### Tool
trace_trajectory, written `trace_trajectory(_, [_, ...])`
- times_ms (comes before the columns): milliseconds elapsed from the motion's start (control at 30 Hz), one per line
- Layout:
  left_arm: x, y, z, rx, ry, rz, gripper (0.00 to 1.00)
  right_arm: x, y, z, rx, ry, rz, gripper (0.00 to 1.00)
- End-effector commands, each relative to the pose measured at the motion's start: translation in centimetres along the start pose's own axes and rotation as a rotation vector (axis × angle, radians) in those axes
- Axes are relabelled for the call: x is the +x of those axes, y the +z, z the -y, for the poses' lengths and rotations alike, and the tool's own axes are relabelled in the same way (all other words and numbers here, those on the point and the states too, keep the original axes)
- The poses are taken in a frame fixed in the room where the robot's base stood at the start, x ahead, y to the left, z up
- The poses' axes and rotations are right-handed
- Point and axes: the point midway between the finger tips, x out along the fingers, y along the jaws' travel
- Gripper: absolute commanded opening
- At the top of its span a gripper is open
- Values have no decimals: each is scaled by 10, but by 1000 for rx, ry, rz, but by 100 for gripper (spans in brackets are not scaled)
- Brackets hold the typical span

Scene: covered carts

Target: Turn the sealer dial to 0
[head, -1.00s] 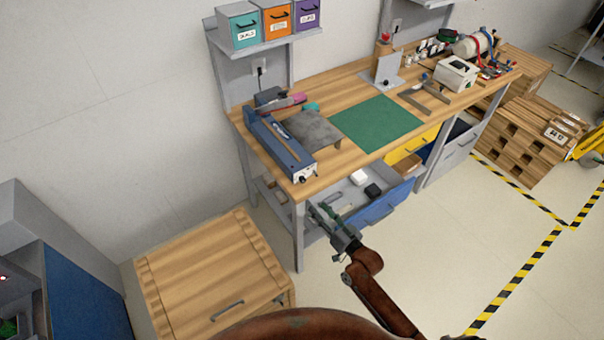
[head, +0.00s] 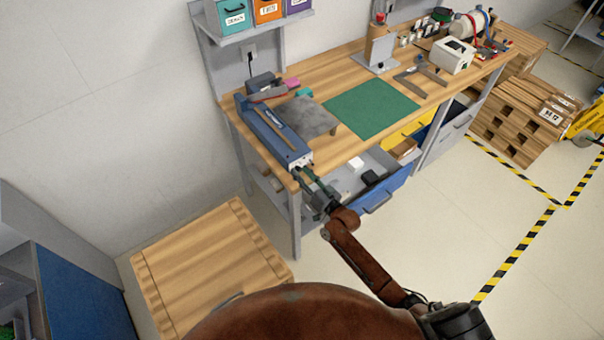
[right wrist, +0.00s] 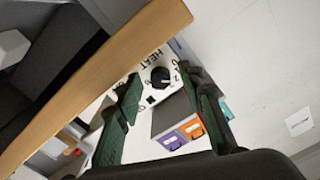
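The blue sealer (head: 268,128) lies on the left end of the wooden workbench, its pale front panel (head: 300,162) facing the bench's front edge. In the right wrist view, the black round dial (right wrist: 160,77) sits on a white panel with HEAT lettering and numerals around it. The pointer's setting is too small to read. My right gripper (head: 308,180) is just in front of the panel. In the right wrist view its green fingers (right wrist: 166,98) are spread apart, with the dial ahead between them and nothing held. My left gripper is not in view.
The workbench edge (right wrist: 95,85) runs close beside the right gripper. An open blue drawer (head: 385,196) juts out below it. A grey plate (head: 305,115) and green mat (head: 370,108) lie right of the sealer.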

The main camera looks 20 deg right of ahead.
Motion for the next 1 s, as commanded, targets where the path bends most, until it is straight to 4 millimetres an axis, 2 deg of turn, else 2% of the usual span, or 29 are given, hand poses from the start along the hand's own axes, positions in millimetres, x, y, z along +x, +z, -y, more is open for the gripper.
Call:
trace_trajectory(100, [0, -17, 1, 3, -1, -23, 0, 1, 0, 0, 0, 0, 0, 36])
trace_trajectory(200, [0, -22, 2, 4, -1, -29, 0, 1, 0, 0, 0, 0, 0, 36])
trace_trajectory(600, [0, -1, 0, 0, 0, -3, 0, 0, 0, 0, 0, 0, 0, 10])
trace_trajectory(733, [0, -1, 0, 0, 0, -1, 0, 0, 0, 0, 0, 0, 0, 1])
trace_trajectory(1000, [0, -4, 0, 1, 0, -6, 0, 0, 0, 0, -10, 0, 0, 0])
